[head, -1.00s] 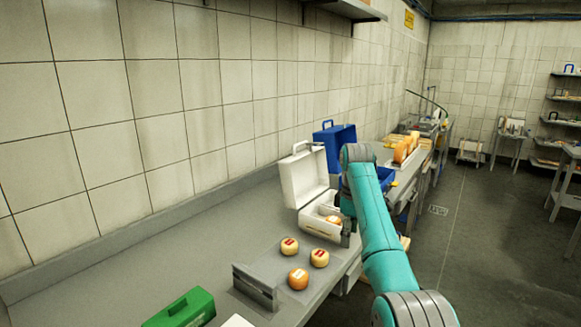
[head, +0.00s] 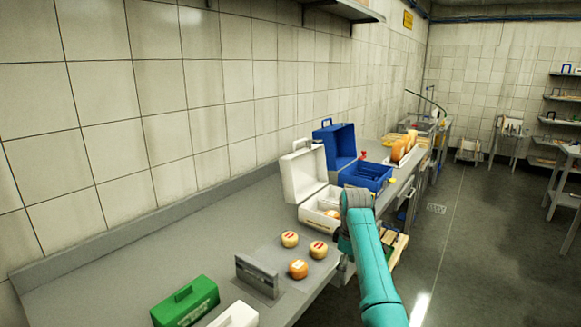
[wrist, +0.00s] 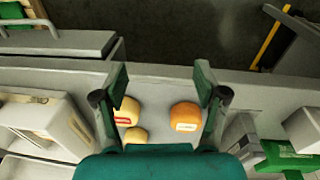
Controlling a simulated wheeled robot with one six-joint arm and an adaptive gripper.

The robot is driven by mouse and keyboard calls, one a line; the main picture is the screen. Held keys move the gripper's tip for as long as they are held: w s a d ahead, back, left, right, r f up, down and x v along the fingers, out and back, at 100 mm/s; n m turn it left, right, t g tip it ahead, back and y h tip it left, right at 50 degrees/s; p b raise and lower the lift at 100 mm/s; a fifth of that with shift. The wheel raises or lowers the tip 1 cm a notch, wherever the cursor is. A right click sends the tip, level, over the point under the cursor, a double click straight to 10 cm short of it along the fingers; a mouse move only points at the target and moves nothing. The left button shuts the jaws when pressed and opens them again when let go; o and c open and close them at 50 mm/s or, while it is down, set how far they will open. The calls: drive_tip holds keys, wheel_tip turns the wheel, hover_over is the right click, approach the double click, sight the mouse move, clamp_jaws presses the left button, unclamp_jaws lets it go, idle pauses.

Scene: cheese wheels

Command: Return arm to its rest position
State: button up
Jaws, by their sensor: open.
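My gripper (wrist: 162,95) is open and empty in the wrist view, its two fingers well apart. In the head view my arm reaches up from the bottom right and ends beside the bench edge, in front of the white case; the fingers are not clear there. Three cheese wheels stand on the bench: a pale one with a red label (head: 289,239), another pale one (head: 318,250) and an orange one (head: 298,269). They also show below my gripper, including the orange wheel (wrist: 186,116). The open white case (head: 306,172) has a cheese wheel (head: 332,214) inside, partly hidden by my arm.
An open blue case (head: 340,147) stands behind the white one, with a row of orange cheeses (head: 402,149) beyond. A grey upright plate (head: 257,276) and a closed green case (head: 185,303) are at the near side. The floor (head: 470,225) on the right is clear.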

drive_tip(key=s+f+m+t, duration=0.15)
drive_tip(key=s+f, duration=0.35)
drive_tip(key=f, duration=0.8)
drive_tip(key=s+f+m+t, duration=0.15)
drive_tip(key=s+f, duration=0.35)
drive_tip(key=f, duration=0.7)
drive_tip(key=s+f+m+t, duration=0.1)
drive_tip(key=s+f, duration=0.3)
drive_tip(key=s, duration=0.3)
drive_tip(key=s+d+f+m+t, duration=0.1)
drive_tip(key=s+f, duration=0.2)
drive_tip(key=s, duration=0.3)
drive_tip(key=s+f+m+t, duration=0.1)
drive_tip(key=s+f+t, duration=0.1)
drive_tip(key=s+f, duration=0.35)
drive_tip(key=s+r+m+t, duration=0.1)
drive_tip(key=s+r, duration=0.3)
drive_tip(key=s, duration=0.8)
drive_tip(key=s+r+m+t, duration=0.15)
drive_tip(key=s+r, duration=0.25)
drive_tip(key=s, duration=0.8)
drive_tip(key=s+r+m+t, duration=0.1)
drive_tip(key=s+r+t, duration=0.1)
drive_tip(key=s+r, duration=0.6)
drive_tip(key=s+r+m+t, duration=0.2)
drive_tip(key=s+r, duration=0.6)
drive_tip(key=r, duration=0.6)
drive_tip(key=shift+d+r, duration=0.35)
drive_tip(key=shift+d, duration=0.05)
